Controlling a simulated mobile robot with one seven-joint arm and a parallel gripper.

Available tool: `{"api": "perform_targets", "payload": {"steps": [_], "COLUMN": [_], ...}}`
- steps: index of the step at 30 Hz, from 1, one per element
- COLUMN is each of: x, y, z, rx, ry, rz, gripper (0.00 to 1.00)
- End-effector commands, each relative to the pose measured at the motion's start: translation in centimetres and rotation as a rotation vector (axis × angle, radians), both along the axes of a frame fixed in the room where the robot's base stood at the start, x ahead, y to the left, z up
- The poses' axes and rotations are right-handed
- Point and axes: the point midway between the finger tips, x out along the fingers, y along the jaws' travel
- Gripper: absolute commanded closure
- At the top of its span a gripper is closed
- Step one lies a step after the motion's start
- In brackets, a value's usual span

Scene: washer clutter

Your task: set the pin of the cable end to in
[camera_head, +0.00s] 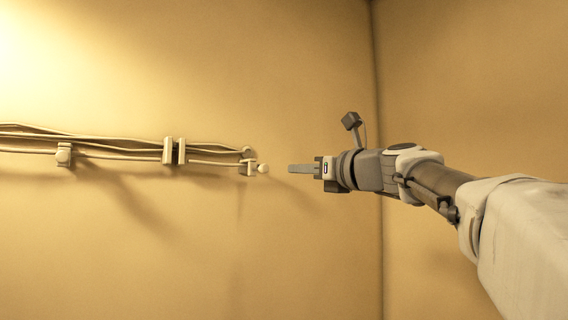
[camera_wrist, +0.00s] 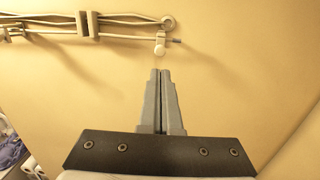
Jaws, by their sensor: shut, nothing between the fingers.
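The cable end (camera_head: 247,168) is at the right end of a bundle of pale cables on the wall, as a small pale fitting with a round knob (camera_head: 263,168) beside it. In the wrist view the cable end (camera_wrist: 160,42) is near the top, with the knob (camera_wrist: 160,55) below it. A thin dark stub (camera_wrist: 176,41) sticks out to its right; I cannot tell if this is the pin. My gripper (camera_head: 291,168) is shut and empty, pointing at the knob, apart from it. In the wrist view its fingertips (camera_wrist: 159,71) lie just below the knob.
The cables (camera_head: 110,145) run left along the wall, held by a double clip (camera_head: 175,151) and a smaller clip (camera_head: 64,154). The wall (camera_head: 150,260) below is bare. A room corner (camera_head: 378,120) stands behind my arm. Some blurred items lie low left in the wrist view (camera_wrist: 12,150).

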Motion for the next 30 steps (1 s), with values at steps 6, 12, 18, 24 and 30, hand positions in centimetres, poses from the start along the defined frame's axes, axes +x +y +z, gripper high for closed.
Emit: {"api": "perform_targets", "payload": {"steps": [6,12,18,24,30], "x": [4.0,6.5,7.8,7.9,7.9], "y": [2.8,4.5,5.3,5.5,5.5], "z": [0.7,0.8,0.8,0.7,0.7], "rx": [0.001,-0.002,-0.003,-0.004,-0.003], "ry": [0.003,0.001,-0.001,0.0,-0.001], "rz": [0.004,0.001,-0.001,-0.001,-0.001], "gripper": [1.0,1.0,1.0,1.0,1.0]}}
